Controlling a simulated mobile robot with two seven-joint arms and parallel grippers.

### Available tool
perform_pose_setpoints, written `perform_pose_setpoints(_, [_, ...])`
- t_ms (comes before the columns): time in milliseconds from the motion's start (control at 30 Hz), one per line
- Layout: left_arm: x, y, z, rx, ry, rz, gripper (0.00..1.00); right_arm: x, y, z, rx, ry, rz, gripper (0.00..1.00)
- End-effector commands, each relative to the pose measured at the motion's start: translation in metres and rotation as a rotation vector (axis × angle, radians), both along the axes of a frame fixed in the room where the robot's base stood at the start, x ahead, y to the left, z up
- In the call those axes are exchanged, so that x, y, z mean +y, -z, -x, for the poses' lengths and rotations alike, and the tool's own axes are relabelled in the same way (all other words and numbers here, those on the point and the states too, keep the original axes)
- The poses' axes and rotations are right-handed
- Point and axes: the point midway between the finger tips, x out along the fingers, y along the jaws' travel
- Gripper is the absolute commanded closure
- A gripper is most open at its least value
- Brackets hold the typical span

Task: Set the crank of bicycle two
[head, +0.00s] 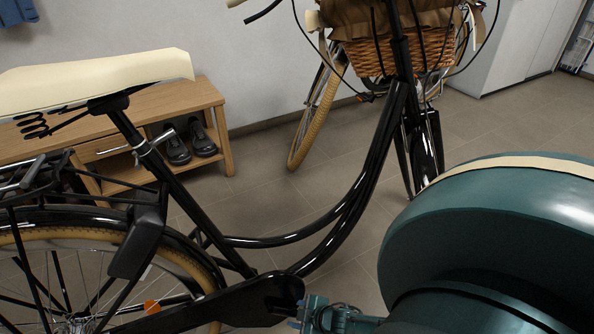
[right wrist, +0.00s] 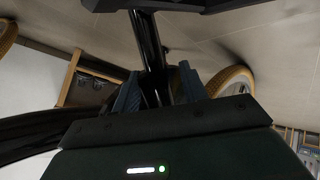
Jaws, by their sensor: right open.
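A black step-through bicycle (head: 335,215) with a cream saddle (head: 100,82) stands across the head view. Its black chain guard (head: 210,308) runs along the lower edge. My right gripper (head: 318,314) is low at the front end of this guard, partly cut off by the frame edge. In the right wrist view, the right gripper's fingers (right wrist: 158,88) are open, with a shiny black bar (right wrist: 150,48) passing between them in the picture. I cannot tell whether they touch it or whether it is the crank. The crank is not clearly visible in the head view. My left gripper is not in view.
A second bicycle with a tan tire (head: 314,122) stands behind, near the wicker basket (head: 400,52). A wooden bench (head: 215,98) with dark shoes (head: 190,145) is by the wall. Tiled floor (head: 300,215) is open between them. My teal arm covers the lower right.

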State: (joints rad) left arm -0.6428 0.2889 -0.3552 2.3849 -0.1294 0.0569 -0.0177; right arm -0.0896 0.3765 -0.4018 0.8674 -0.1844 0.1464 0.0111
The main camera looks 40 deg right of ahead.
Motion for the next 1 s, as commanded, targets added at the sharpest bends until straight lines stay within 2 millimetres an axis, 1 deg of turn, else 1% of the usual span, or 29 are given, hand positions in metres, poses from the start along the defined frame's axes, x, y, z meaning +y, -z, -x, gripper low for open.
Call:
perform_pose_setpoints(167, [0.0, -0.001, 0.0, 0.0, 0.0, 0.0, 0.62, 0.0, -0.001, 0.001, 0.0, 0.0, 0.0, 0.57])
perform_pose_setpoints(267, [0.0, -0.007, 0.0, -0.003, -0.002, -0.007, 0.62, -0.001, -0.008, 0.006, 0.002, 0.0, -0.001, 0.57])
perform_pose_setpoints(400, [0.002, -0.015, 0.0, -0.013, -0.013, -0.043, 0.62, -0.004, -0.027, 0.023, 0.002, 0.001, 0.0, 0.57])
perform_pose_setpoints(533, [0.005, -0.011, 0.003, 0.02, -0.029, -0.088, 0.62, -0.008, -0.049, 0.045, 0.003, 0.0, -0.001, 0.57])
perform_pose_setpoints(600, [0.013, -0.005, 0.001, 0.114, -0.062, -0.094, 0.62, -0.011, -0.059, 0.056, 0.003, 0.001, 0.0, 0.57])
perform_pose_setpoints(700, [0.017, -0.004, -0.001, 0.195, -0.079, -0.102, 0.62, -0.013, -0.073, 0.07, 0.001, 0.0, 0.0, 0.57])
perform_pose_setpoints(833, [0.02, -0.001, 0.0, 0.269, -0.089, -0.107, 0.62, -0.016, -0.084, 0.084, 0.001, 0.0, -0.001, 0.57])
perform_pose_setpoints(1000, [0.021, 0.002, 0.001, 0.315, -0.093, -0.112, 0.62, -0.018, -0.091, 0.092, -0.001, 0.001, 0.0, 0.57])
